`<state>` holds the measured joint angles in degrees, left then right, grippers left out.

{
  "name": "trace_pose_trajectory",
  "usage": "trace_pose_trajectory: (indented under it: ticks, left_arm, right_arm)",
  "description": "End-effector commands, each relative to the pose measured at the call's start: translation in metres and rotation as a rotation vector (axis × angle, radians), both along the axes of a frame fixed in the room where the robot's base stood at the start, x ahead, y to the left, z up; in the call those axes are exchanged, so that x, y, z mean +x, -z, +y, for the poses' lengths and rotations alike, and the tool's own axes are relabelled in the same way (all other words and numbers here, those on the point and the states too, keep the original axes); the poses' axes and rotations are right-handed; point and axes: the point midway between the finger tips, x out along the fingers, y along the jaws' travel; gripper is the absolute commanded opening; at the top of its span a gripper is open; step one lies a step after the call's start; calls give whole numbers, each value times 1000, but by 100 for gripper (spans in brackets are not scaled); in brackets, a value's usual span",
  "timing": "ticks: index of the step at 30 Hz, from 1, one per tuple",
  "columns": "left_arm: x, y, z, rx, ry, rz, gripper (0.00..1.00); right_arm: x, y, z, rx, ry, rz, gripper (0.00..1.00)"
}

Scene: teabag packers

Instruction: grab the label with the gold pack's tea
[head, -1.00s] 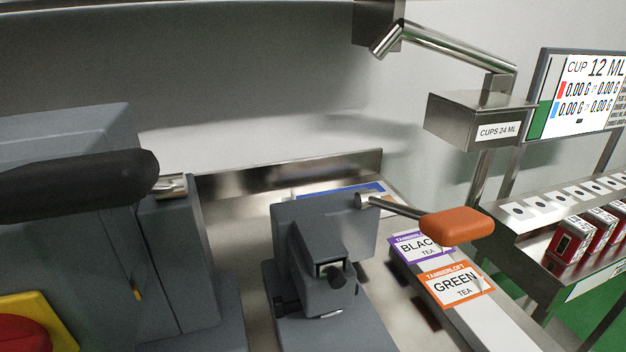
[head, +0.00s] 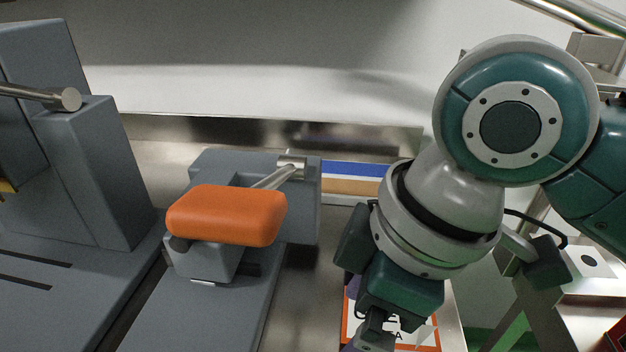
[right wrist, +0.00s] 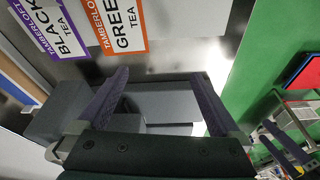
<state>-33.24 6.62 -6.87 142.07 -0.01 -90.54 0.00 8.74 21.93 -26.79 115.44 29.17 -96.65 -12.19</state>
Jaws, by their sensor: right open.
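The label reading GREEN TEA, white with an orange border (right wrist: 128,46), lies at the upper left in the right wrist view. The purple-bordered label reading BLACK TEA (right wrist: 70,44) lies beside it. In the head view the orange-bordered label (head: 418,336) shows only in part at the bottom, behind my right gripper (head: 368,338). In the right wrist view my right gripper (right wrist: 161,78) is open, with nothing between its fingers, and both labels are beyond its fingertips. I see no gold pack. My left gripper is not in view.
A grey press with an orange handle (head: 226,215) stands left of my right gripper. A blue, tan and white striped flat item (head: 350,178) lies at the back. A larger grey machine (head: 85,180) fills the left. Green floor (right wrist: 255,50) shows at the right in the wrist view.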

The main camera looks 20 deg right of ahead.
Motion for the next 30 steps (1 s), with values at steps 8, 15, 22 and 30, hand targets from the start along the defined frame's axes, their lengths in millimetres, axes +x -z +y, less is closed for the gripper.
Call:
trace_pose_trajectory:
  ticks: [8, 15, 22, 30]
  left_arm:
    - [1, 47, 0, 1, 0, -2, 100]
    - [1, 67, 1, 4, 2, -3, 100]
    - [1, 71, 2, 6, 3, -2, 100]
    - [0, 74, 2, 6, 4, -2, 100]
  right_arm:
    - [67, 1, -60, -172, -193, 80, 100]
    - [98, -37, -118, -222, -183, 144, 100]
    - [101, -37, -128, -219, -174, 159, 100]
    - [102, -3, -128, -219, -174, 157, 100]
